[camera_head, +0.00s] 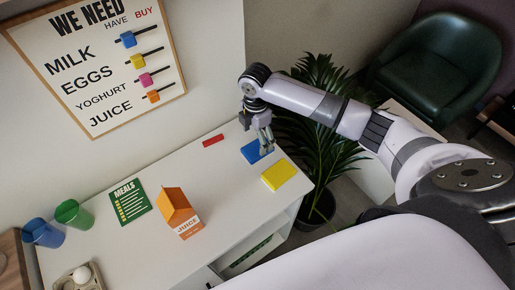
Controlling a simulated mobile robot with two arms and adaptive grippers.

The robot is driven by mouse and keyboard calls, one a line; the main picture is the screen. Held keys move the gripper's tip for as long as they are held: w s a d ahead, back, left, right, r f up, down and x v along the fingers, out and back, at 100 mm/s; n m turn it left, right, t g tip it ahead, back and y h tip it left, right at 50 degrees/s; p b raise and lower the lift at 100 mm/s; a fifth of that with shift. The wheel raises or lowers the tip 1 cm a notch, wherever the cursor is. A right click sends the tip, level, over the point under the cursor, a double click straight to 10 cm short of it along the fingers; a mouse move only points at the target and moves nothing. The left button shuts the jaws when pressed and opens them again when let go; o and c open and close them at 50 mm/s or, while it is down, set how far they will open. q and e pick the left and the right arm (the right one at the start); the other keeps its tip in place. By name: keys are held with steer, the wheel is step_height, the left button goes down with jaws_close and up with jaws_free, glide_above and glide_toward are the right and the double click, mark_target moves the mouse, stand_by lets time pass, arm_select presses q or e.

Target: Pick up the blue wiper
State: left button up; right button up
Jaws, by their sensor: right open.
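The blue wiper (252,152) lies flat near the far right end of the white counter. My right gripper (266,147) points down over the right part of the wiper, with its fingers apart. The fingers hide a part of the wiper. I cannot tell whether they touch it. My left gripper is not in view.
A yellow block (278,175) lies close in front of the wiper, and a small red bar (213,140) lies to its left. A plant (318,130) is beyond the counter's right edge.

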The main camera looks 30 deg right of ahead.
mark_target(258, 147)
steer(key=shift+s+f, duration=0.1)
steer(key=shift+f, duration=0.2)
steer(key=f, duration=0.1)
steer(key=f+p, duration=0.1)
steer(key=f, duration=0.1)
steer(key=shift+s+f+p, duration=0.3)
steer(key=shift+f, duration=0.55)
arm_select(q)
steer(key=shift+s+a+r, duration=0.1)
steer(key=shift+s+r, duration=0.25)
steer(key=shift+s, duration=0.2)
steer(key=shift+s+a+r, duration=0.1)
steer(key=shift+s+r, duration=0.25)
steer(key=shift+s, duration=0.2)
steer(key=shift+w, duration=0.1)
arm_select(e)
steer(key=shift+c, duration=0.6)
steer(key=c, duration=0.4)
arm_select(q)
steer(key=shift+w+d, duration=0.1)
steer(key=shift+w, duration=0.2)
arm_select(e)
steer(key=c, duration=0.7)
steer(key=shift+r, duration=0.1)
